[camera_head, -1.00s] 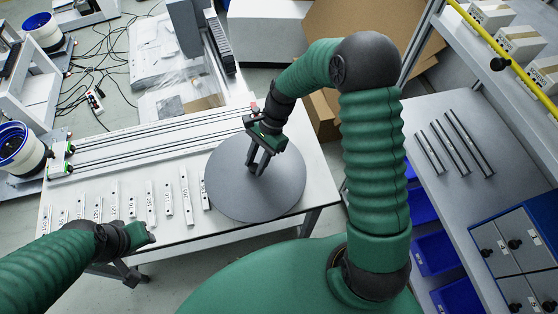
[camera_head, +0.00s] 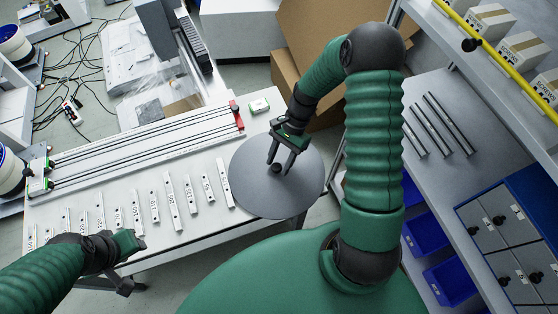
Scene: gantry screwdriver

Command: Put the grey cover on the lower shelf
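The grey cover (camera_head: 265,200) is a flat round disc lying on the right end of the white table. A small dark knob (camera_head: 277,168) stands near its middle. My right gripper (camera_head: 279,167) is over the disc, its two fingers spread apart on either side of the knob. I cannot tell whether they touch it. My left gripper (camera_head: 128,265) is at the lower left by the table's front edge, away from the cover; its fingers do not show clearly. On the right, a grey shelf surface (camera_head: 440,95), below the box shelf, carries dark rods (camera_head: 447,122).
Numbered white strips (camera_head: 172,203) lie left of the cover on the table (camera_head: 210,228). Black rails (camera_head: 150,145) run behind them. Blue bins (camera_head: 425,230) and a drawer cabinet (camera_head: 505,225) are at the right. Boxes (camera_head: 522,50) stand on the upper shelf behind a yellow bar.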

